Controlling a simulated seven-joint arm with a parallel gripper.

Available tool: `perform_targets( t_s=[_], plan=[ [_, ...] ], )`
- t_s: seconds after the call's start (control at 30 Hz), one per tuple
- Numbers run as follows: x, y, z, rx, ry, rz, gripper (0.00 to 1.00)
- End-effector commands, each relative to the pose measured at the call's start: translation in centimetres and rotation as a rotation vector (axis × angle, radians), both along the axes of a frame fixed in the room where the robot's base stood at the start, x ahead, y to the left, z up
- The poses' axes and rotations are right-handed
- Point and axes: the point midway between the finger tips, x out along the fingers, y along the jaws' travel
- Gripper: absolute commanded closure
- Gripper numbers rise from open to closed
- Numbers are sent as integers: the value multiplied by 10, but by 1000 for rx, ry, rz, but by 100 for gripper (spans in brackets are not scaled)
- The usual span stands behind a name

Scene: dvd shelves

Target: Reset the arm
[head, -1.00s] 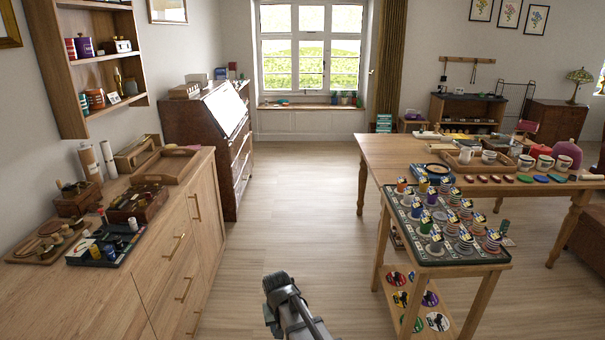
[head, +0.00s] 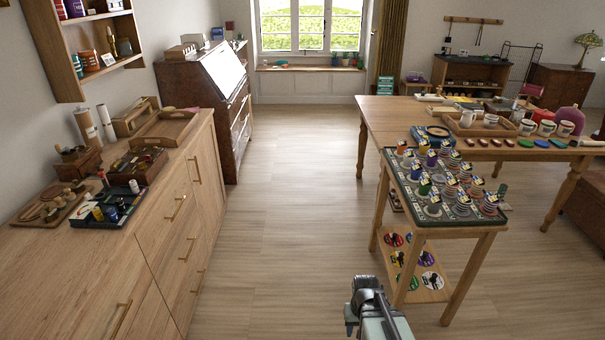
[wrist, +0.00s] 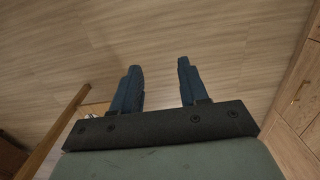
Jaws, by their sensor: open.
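My gripper shows in the wrist view (wrist: 158,85) with its two blue fingers apart and nothing between them. It points down over bare wooden floor. In the head view my arm shows at the bottom, right of centre, in front of the small display table (head: 490,232); the fingertips cannot be made out there.
A long wooden sideboard (head: 160,245) with trays runs along the left. The small display table carries several striped items on a dark board. A larger wooden table (head: 385,115) with mugs stands behind it. The floor (head: 300,200) between is clear.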

Motion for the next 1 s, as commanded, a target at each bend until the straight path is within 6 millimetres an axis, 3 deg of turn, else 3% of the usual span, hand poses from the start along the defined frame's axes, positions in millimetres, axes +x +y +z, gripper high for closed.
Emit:
perform_targets(
  t_s=[0.37, 0.7, 1.0],
  plan=[
    [-68, 0, -67, 0, 154, -1, 56],
    [-155, 0, -128, 0, 327, -3, 56],
    [-235, 0, -166, 0, 471, -4, 56]
  ],
)
